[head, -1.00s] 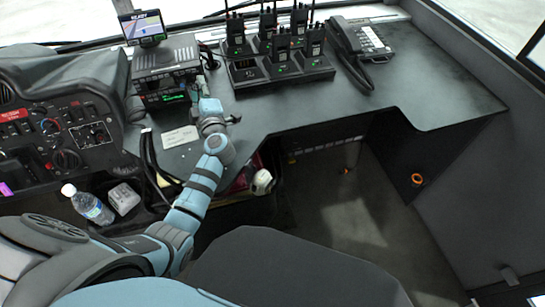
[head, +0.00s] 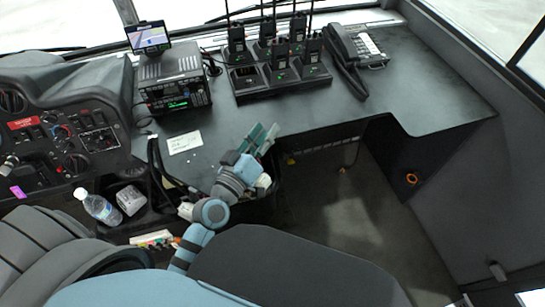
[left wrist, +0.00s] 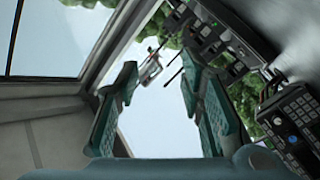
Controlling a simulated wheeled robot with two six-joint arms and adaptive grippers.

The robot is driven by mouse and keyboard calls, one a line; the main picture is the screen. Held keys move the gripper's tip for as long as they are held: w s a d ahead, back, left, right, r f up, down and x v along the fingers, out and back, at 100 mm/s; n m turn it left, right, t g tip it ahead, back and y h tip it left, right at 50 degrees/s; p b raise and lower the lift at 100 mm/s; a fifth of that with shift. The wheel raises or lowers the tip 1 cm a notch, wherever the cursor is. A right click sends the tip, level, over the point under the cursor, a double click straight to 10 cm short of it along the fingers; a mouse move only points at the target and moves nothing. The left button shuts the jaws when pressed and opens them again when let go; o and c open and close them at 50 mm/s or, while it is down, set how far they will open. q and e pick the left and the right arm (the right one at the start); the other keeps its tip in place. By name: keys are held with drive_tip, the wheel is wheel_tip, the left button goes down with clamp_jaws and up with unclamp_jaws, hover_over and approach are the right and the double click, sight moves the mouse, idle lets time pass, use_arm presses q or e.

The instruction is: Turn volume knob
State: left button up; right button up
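The radio unit (head: 176,82) with a green-lit display stands on the dark counter, left of the walkie-talkies. Its volume knob is too small to make out in the head view. My left gripper (head: 264,138) is over the counter's front edge, right of and nearer than the radio, apart from it. In the left wrist view its two teal fingers (left wrist: 160,105) are spread, with nothing between them. My right gripper is not in view.
Several walkie-talkies stand in a charger (head: 290,78) behind the gripper. A desk phone (head: 356,45) is at the back right. A note (head: 185,142) lies on the counter. A bottle (head: 98,208) stands at the left. The right counter is clear.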

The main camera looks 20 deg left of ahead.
use_arm(q)
drive_tip(key=s+d+f+m+g+h, duration=0.2)
drive_tip(key=s+d+f+m+g, duration=0.1)
drive_tip(key=f+m, duration=0.1)
drive_tip(key=shift+s, duration=0.25)
